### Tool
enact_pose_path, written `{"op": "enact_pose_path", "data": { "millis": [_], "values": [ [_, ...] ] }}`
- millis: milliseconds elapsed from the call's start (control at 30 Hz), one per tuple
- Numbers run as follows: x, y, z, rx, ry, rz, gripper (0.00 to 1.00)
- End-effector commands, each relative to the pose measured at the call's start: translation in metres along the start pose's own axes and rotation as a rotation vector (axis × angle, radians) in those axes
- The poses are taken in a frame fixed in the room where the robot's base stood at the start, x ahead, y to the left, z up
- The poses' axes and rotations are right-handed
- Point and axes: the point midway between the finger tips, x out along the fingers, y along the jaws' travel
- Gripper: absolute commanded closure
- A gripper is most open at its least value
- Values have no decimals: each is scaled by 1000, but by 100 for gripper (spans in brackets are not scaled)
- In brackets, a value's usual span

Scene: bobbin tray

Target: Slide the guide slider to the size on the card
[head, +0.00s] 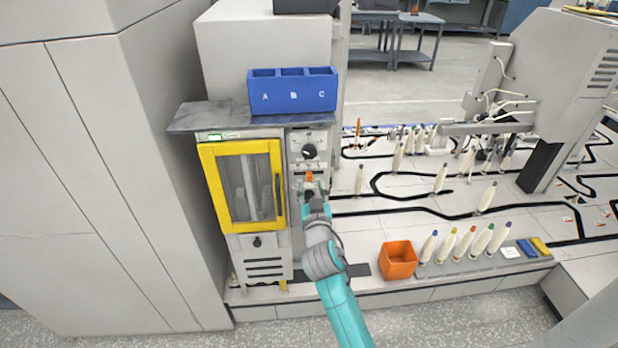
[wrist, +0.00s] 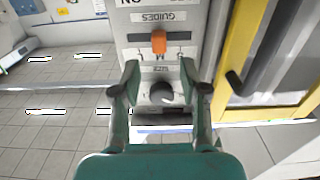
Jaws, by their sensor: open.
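The orange guide slider (head: 309,177) is on the grey control panel to the right of the yellow-framed door. In the wrist view, which is upside down, the slider (wrist: 158,42) sits at a dark slot under the inverted word GUIDES. My gripper (head: 314,190) is in front of the panel; in the wrist view its open fingers (wrist: 159,68) point towards the slider, with no visible contact. A small white card (head: 510,253) lies at the front ledge on the right; any writing on it is too small to read, and I cannot tell whether it is the size card.
A dark knob (wrist: 160,93) sits between my fingers in the wrist view. The yellow door (head: 242,186) with its handle is beside the panel. A blue A-B-C bin (head: 292,103) stands above. An orange box (head: 397,261) and several bobbins (head: 463,246) are at the lower right.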

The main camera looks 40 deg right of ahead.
Motion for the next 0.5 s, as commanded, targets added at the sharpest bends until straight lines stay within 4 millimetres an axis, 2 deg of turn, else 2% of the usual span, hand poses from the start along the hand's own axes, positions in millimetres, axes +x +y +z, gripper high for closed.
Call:
{"op": "enact_pose_path", "data": {
  "millis": [33, 200, 500],
  "values": [
    [10, 1, -1, 0, 1, 2, 56],
    [35, 0, 0, 1, 0, 1, 56],
    [53, 0, 0, 0, 0, 0, 56]
  ]
}}
